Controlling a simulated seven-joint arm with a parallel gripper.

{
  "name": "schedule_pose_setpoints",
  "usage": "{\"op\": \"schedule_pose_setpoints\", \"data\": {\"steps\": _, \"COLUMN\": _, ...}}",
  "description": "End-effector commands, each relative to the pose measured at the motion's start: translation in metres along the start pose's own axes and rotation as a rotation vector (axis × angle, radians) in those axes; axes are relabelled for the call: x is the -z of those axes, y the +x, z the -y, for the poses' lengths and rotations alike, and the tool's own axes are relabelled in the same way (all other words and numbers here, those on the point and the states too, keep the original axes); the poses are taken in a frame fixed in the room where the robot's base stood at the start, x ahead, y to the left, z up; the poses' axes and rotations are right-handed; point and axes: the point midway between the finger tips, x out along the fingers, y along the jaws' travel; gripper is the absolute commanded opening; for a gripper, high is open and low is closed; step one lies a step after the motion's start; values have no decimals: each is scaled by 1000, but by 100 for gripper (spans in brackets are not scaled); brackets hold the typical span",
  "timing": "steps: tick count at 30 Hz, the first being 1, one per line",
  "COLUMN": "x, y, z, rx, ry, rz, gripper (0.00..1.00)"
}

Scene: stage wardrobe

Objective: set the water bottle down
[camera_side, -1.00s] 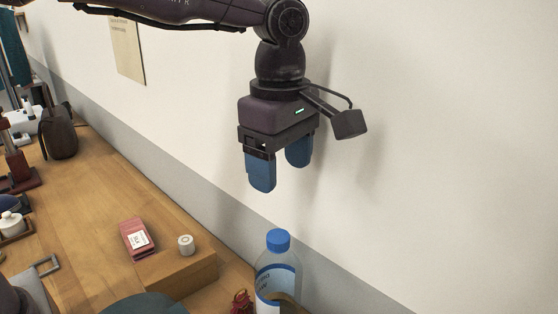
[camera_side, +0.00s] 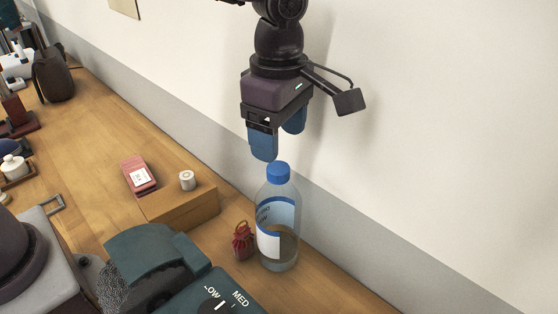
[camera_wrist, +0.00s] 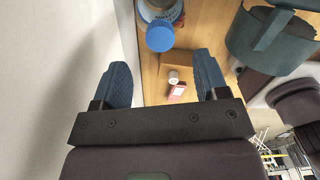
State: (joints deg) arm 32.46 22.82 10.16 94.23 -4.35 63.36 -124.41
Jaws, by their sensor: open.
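The water bottle (camera_side: 276,225) stands upright on the wooden counter near the wall. It is clear, with a white and blue label and a blue cap (camera_side: 278,173). My gripper (camera_side: 279,143) is open and empty, its two blue fingers pointing down just above the cap in the side view. In the wrist view, the bottle (camera_wrist: 163,13) is partly cut off by the top edge. Its blue cap (camera_wrist: 160,38) lies beyond the open fingers of my gripper (camera_wrist: 161,62), roughly centred between them. No contact between fingers and bottle shows.
A small red pouch (camera_side: 243,241) stands close beside the bottle. A wooden block (camera_side: 182,207) bears a white cylinder (camera_side: 187,180), with a red-pink packet (camera_side: 139,175) nearby. A teal-and-grey appliance (camera_side: 150,255) fills the near left. The wall (camera_side: 430,150) rises behind the bottle.

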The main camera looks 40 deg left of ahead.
Motion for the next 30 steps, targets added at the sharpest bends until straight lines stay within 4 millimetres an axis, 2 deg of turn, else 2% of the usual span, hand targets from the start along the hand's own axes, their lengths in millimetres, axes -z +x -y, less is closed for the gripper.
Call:
{"op": "schedule_pose_setpoints", "data": {"steps": 3, "x": 0, "y": 25, "z": 1, "rx": 4, "ry": 0, "rz": -3, "gripper": 67}}
{"op": "schedule_pose_setpoints", "data": {"steps": 10, "x": 0, "y": 58, "z": 0, "rx": 3, "ry": -1, "rz": -1, "gripper": 67}}
{"op": "schedule_pose_setpoints", "data": {"steps": 15, "x": 0, "y": 68, "z": 0, "rx": 1, "ry": -1, "rz": 0, "gripper": 67}}
{"op": "schedule_pose_setpoints", "data": {"steps": 24, "x": 0, "y": 69, "z": 0, "rx": 0, "ry": 0, "rz": 1, "gripper": 67}}
{"op": "schedule_pose_setpoints", "data": {"steps": 25, "x": 0, "y": 69, "z": 0, "rx": 0, "ry": 0, "rz": 1, "gripper": 65}}
{"op": "schedule_pose_setpoints", "data": {"steps": 26, "x": 0, "y": 69, "z": 0, "rx": 0, "ry": 0, "rz": 1, "gripper": 58}}
{"op": "schedule_pose_setpoints", "data": {"steps": 30, "x": 0, "y": 69, "z": 0, "rx": 0, "ry": 0, "rz": 1, "gripper": 26}}
